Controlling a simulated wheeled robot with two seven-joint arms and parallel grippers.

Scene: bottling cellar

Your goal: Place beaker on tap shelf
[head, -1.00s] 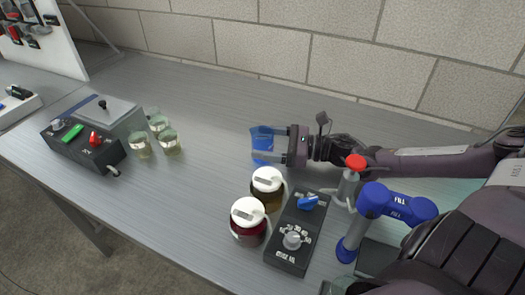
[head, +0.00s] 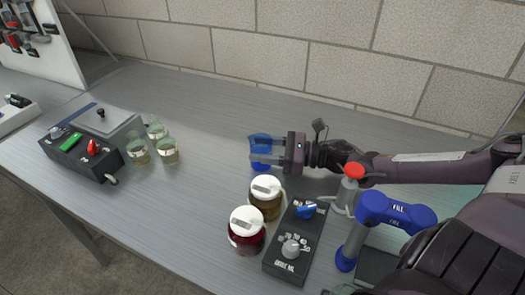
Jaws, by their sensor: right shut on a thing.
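My right gripper (head: 268,149) reaches in from the right and is shut on a blue beaker (head: 259,141), holding it over the middle of the bench. The fingers cover part of the beaker, and I cannot tell whether it touches the bench. A blue tap marked FILL (head: 396,212) stands to the right and nearer, apart from the gripper. A dark flat plate (head: 376,264) shows beneath the tap, partly hidden by my arm; it may be the tap shelf. My left gripper is out of view.
Two white-lidded jars (head: 247,231) and a dark control box (head: 294,243) stand in front of the gripper. A red-topped valve (head: 354,171) is close to my right arm. Several glass beakers (head: 139,152) stand by a grey machine (head: 100,125) at left. The bench (head: 205,150) between is clear.

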